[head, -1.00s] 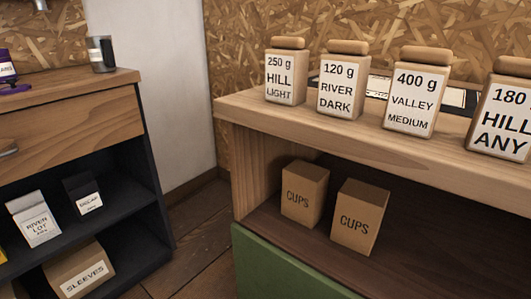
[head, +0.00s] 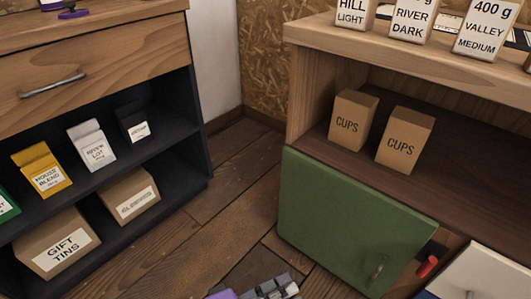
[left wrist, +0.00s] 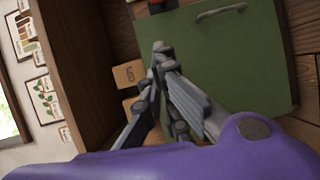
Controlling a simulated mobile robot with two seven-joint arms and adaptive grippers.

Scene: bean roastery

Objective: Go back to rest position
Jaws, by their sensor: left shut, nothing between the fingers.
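My left gripper (head: 275,288) shows at the bottom edge of the head view, only partly in frame, with grey fingers and a purple body. In the left wrist view its fingers (left wrist: 160,48) are shut together at the tips with nothing between them. They appear in front of the green cabinet panel (left wrist: 235,65). I cannot tell the exact gap to it. My right gripper is in neither view.
The green panel (head: 335,215) has a handle, with a red object (head: 427,267) beside it. A dark shelf unit (head: 190,130) is left. Wooden floor (head: 235,190) is clear between.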

